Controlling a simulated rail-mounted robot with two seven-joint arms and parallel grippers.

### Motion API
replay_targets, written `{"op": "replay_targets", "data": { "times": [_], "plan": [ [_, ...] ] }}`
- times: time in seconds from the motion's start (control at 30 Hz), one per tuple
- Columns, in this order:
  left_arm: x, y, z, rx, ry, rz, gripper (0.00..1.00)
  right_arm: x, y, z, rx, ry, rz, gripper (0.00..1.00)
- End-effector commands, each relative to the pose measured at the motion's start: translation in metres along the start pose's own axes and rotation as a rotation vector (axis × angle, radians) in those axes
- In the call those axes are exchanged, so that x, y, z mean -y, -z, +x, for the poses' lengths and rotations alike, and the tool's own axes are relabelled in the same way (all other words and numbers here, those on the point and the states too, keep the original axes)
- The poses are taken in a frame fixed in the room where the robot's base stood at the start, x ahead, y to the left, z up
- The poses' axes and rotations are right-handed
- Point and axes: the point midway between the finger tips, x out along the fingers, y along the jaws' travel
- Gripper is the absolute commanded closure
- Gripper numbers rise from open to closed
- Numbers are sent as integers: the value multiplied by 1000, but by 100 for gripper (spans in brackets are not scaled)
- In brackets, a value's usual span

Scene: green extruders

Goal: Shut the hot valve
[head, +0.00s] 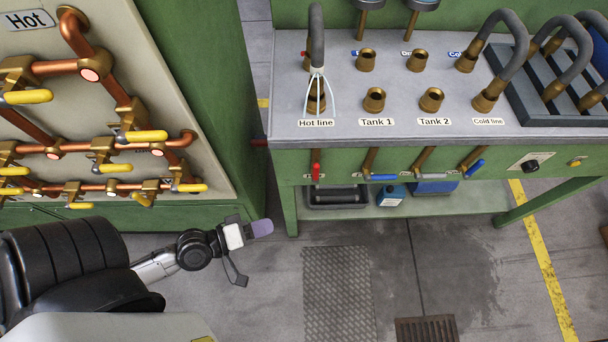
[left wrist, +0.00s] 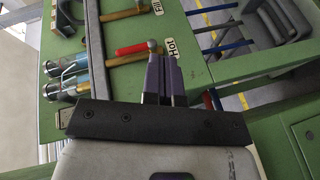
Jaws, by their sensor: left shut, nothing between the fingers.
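On the green bench front, under the "Hot line" label, a valve with a red handle (head: 316,170) hangs from a brass pipe. The handle looks in line with the pipe. My left gripper (head: 262,228) is shut and empty, low and to the left of this handle, apart from it. In the left wrist view the purple fingers (left wrist: 164,76) are together. Just beyond their tips is a red handle (left wrist: 132,49) beside a "Hot" label (left wrist: 173,48); I cannot tell whether it is the same valve. My right gripper is not in view.
Blue-handled valves (head: 383,177) sit to the right on the bench front (head: 440,158). A lower shelf (head: 400,203) holds a tray and blue containers. At left stands a "Hot" panel (head: 110,30) with copper pipes and yellow handles. Open floor lies before the bench.

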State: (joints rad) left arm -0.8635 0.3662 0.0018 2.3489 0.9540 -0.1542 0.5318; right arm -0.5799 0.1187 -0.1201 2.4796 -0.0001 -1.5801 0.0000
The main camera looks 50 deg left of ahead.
Motion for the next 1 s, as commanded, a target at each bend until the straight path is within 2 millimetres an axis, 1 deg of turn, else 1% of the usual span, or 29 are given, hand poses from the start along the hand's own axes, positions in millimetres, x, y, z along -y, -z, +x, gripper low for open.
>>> {"op": "replay_targets", "data": {
  "times": [0.1, 0.2, 0.33, 0.5, 0.87, 1.0],
  "plan": [
    [-11, 19, -2, -115, -78, -128, 100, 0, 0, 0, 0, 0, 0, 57],
    [-18, 32, -4, -189, -132, -206, 100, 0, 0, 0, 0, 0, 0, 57],
    [-23, 43, -8, -249, -184, -274, 100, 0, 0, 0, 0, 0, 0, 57],
    [-24, 44, -8, -253, -197, -325, 100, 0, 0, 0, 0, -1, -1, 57],
    [-24, 44, -8, -251, -196, -329, 100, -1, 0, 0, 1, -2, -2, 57],
    [-25, 46, -2, -253, -198, -328, 100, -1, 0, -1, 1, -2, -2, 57]
  ]
}}
